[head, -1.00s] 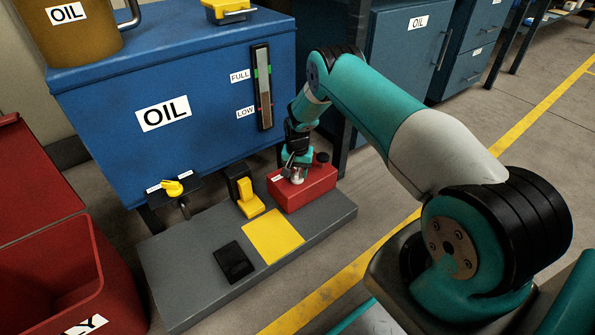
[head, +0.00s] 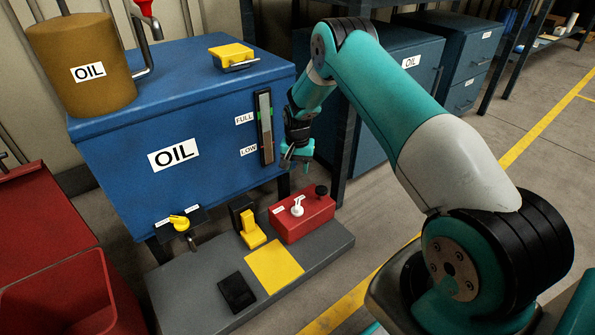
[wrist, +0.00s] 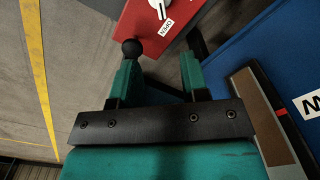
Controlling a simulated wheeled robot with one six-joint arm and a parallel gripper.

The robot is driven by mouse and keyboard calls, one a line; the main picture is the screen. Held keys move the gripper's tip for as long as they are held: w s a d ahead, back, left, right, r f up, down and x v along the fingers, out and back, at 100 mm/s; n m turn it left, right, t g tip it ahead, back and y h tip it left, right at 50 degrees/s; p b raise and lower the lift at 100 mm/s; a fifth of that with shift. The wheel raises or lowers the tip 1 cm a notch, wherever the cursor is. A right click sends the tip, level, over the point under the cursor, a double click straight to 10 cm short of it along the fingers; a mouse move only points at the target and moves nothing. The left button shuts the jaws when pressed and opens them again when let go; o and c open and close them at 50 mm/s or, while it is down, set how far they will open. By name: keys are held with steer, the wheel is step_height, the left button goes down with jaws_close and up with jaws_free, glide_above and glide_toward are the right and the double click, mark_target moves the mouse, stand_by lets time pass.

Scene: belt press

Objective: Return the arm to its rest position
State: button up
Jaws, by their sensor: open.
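My gripper (head: 296,160) hangs in the air above the red box (head: 303,219), in front of the right end of the blue oil tank (head: 215,135). Its jaws are open and empty. The red box carries a white knob (head: 297,207) and a black ball-topped lever (head: 321,191). In the wrist view my gripper (wrist: 158,75) shows two teal fingers apart, with the red box (wrist: 160,25) and its white knob (wrist: 160,8) beyond them. The black ball (wrist: 132,46) appears near the left fingertip; I cannot tell the gap, though the head view shows the gripper clear of it.
A grey plinth (head: 190,290) carries a yellow plate (head: 274,266), a black pad (head: 237,292) and a yellow switch (head: 251,230). A sight gauge (head: 265,128) is on the tank, close to my gripper. Blue cabinets (head: 395,75) stand behind my arm. Open floor lies right.

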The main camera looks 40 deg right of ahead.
stand_by(0.5)
steer(key=s+a+r+n+y+p, duration=0.1)
steer(key=s+a+r+n, duration=0.35)
steer(key=a+r, duration=0.6)
steer(key=s+a+r+n+y, duration=0.1)
steer(key=s+a+r+n, duration=0.2)
steer(key=s+a+r, duration=0.75)
steer(key=s+a+r+n+y+p, duration=0.1)
steer(key=s+a+r+n, duration=0.25)
steer(key=s+r, duration=0.5)
steer(key=s+a+r+n+y+p, duration=0.1)
steer(key=s+a+r+n, duration=0.35)
steer(key=s, duration=0.65)
step_height(320, 180, up, 40)
steer(key=s+d+p, duration=0.1)
steer(key=p, duration=3.6)
steer(key=shift+s+d+f+p, duration=0.2)
steer(key=shift+s+d+p, duration=0.05)
steer(key=shift+d+p, duration=0.05)
